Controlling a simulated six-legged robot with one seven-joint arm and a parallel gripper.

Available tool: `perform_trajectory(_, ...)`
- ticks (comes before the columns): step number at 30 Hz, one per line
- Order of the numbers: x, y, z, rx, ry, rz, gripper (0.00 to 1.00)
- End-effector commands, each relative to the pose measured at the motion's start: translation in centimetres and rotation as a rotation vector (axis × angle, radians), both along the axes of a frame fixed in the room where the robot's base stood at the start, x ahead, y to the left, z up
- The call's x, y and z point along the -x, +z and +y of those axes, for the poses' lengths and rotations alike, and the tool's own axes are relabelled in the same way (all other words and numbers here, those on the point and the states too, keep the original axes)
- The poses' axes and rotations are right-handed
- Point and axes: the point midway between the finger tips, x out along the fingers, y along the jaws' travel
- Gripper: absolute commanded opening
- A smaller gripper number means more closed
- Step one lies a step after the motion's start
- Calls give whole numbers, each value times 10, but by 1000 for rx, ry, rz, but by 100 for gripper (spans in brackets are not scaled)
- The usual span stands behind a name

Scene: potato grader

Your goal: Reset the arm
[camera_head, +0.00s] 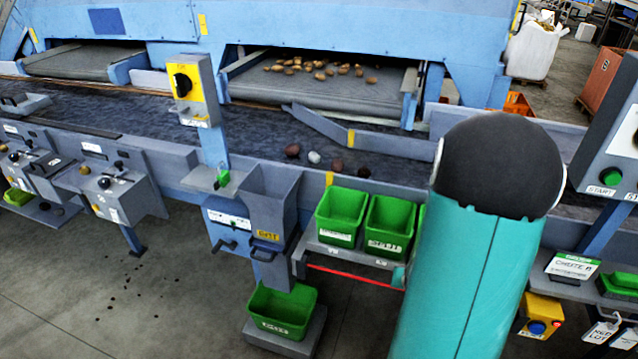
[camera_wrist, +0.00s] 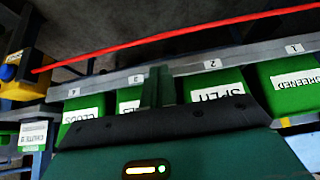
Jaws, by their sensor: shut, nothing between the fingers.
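My gripper (camera_wrist: 157,78) shows in the wrist view as two dark green fingers side by side, closed together with nothing between them. Behind them is a row of green bins, upside down in this view, with the label SPLIT on one bin (camera_wrist: 222,87) and GREENED on another (camera_wrist: 294,84). My gripper itself does not show in the head view. My teal arm, with its black rounded joint, fills the right of the head view and hides part of the bin row and machine there.
Green bins (camera_head: 342,213) stand on a shelf along the belt (camera_head: 250,118). A few lumps lie on the belt, and potatoes (camera_head: 325,69) lie farther back. A grey chute (camera_head: 268,208) stands over a green tub (camera_head: 284,309). A red cord (camera_wrist: 190,37) runs near the bins. The floor at lower left is open.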

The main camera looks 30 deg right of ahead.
Motion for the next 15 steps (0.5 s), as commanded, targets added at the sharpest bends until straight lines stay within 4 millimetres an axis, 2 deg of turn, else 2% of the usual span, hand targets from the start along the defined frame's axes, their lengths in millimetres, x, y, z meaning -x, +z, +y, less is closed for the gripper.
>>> perform_trajectory(5, -1, 1, 1, 1, 4, -1, 0)
perform_trajectory(8, -10, 12, 8, 3, 29, 0, 0)
perform_trajectory(11, -28, 36, 26, 4, 86, 3, 0)
perform_trajectory(15, -56, 82, 68, 1, 200, 13, 0)
